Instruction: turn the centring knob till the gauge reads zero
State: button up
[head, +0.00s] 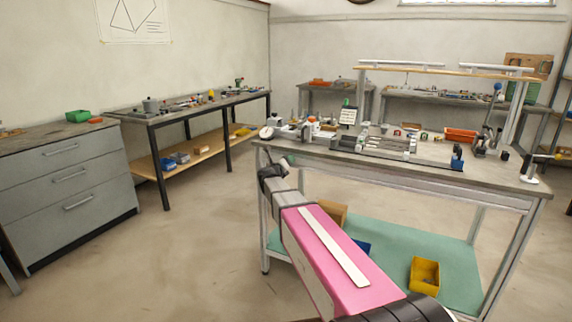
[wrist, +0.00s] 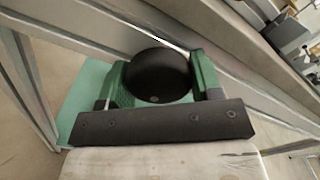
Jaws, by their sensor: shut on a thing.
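The centring knob (wrist: 159,74) is a round black knob, seen in the wrist view. My gripper (wrist: 160,84) has one green finger on each side of the knob and is shut on it. In the head view my arm reaches to the left front edge of the workbench (head: 440,160), and its wrist hides the knob and fingers. A small round white dial (head: 266,132), which looks like the gauge, stands at the bench's left end above my wrist. Its reading is too small to tell.
The bench carries a metal frame jig (head: 375,146), an orange bin (head: 461,135) and small tools. Below it, a green shelf (head: 390,262) holds a yellow bin (head: 424,274). A grey drawer cabinet (head: 65,175) stands at left. The floor between is clear.

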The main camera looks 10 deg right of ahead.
jog(key=o, duration=0.9)
jog(key=shift+s, duration=0.1)
jog(key=v, duration=1)
jog(key=shift+s+a, duration=0.25)
